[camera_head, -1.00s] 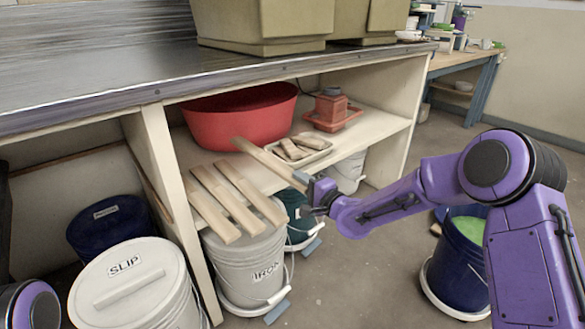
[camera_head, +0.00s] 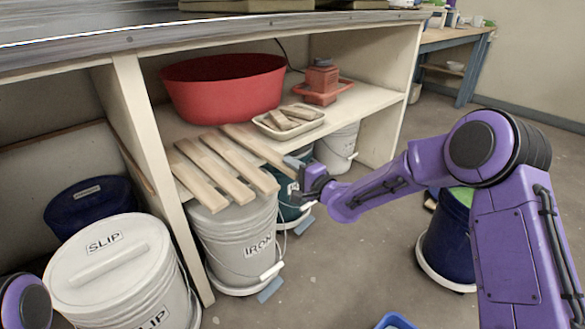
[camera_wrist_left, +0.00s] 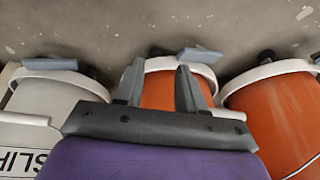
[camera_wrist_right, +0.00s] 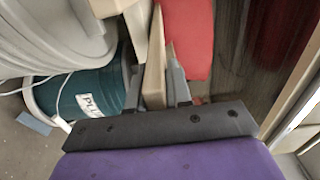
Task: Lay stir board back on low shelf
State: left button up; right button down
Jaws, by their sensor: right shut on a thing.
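The stir board (camera_head: 250,142) is a long pale wooden slat. My right gripper (camera_head: 298,168) is shut on its near end, at the front edge of the low shelf (camera_head: 362,97). In the right wrist view the board (camera_wrist_right: 154,76) stands between the fingers. My left gripper (camera_wrist_left: 160,88) is open and empty in the left wrist view, above orange buckets (camera_wrist_left: 275,115).
A red tub (camera_head: 222,90), a tray of wooden pieces (camera_head: 290,132) and a red device (camera_head: 322,82) stand on the shelf. Below are the IRON bucket (camera_head: 235,240), a teal bucket (camera_head: 292,205) and the SLIP bucket (camera_head: 105,270). The counter (camera_head: 150,25) overhangs the shelf.

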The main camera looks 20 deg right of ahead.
jog(key=shift+f, duration=0.5)
jog(key=c, duration=1)
grip_release()
jog(key=shift+o, duration=0.2)
